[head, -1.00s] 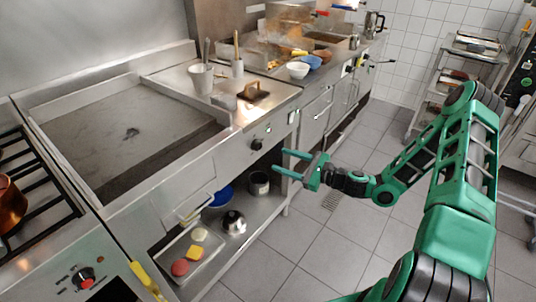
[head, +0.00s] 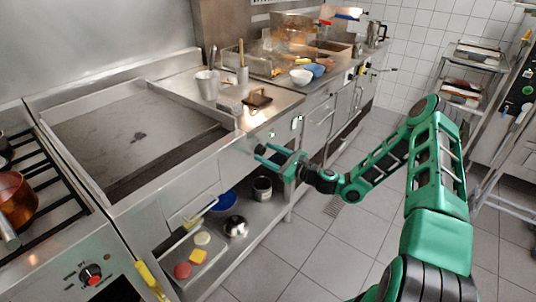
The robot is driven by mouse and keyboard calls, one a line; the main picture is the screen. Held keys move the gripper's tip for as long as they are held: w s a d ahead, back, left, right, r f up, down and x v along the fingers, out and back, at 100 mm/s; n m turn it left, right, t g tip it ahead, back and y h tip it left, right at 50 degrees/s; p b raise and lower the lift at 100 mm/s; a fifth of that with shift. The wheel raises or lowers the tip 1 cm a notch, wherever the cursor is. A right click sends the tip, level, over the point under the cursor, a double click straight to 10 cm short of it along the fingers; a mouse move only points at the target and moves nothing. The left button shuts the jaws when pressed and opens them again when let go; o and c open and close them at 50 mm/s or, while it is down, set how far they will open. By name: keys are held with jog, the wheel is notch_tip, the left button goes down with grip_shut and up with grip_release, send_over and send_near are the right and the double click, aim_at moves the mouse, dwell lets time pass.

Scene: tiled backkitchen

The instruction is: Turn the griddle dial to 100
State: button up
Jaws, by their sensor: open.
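The griddle (head: 135,135) is a wide flat steel plate with raised walls, left of centre. Its dark dial (head: 261,149) is on the front panel at the right end, mostly hidden by my gripper, and its setting cannot be read. My green gripper (head: 262,154) is open, with its two fingers pointing left at the panel. The fingertips overlap the dial in the picture; I cannot tell whether they touch it or straddle it.
A red-and-black stove dial (head: 90,275) is at the lower left, near a copper pot (head: 15,198). Tiled floor (head: 300,245) is clear.

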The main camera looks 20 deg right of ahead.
jog(key=shift+w+a, duration=0.25)
jog(key=shift+w, duration=0.1)
